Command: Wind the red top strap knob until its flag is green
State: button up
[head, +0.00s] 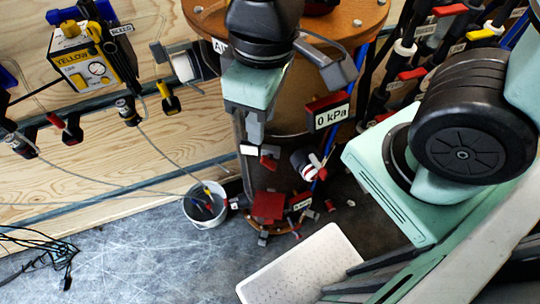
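My gripper (253,140) hangs down in front of the brown filter housing (292,100) at the upper middle of the head view. I see it nearly edge-on, so whether its fingers are open or shut does not show. A small red part (268,160) shows just right of and below the fingertips. It may be the top strap knob or its flag; I cannot tell which, nor whether the fingers touch it. A larger red piece (268,205) sits lower, near the foot of the housing. I see no green flag; part of the strap area is hidden behind my gripper.
A red-topped display (327,112) reads 0 kPa at the housing's right. A yellow unit (92,65) with hoses hangs on the wooden wall. Cables lie on the floor.

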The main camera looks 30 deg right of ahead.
aim_at(268, 161)
jog(key=k+j+z, duration=0.1)
jog(key=j, duration=0.4)
jog(key=k+j+z, duration=0.1)
jog(key=k+j, duration=0.25)
jog(key=k+j+z, duration=0.15)
jog(key=k+j, duration=0.15)
jog(key=j, duration=0.25)
jog(key=k+j+z, duration=0.1)
jog(key=k+j, duration=0.15)
jog(key=j, duration=0.2)
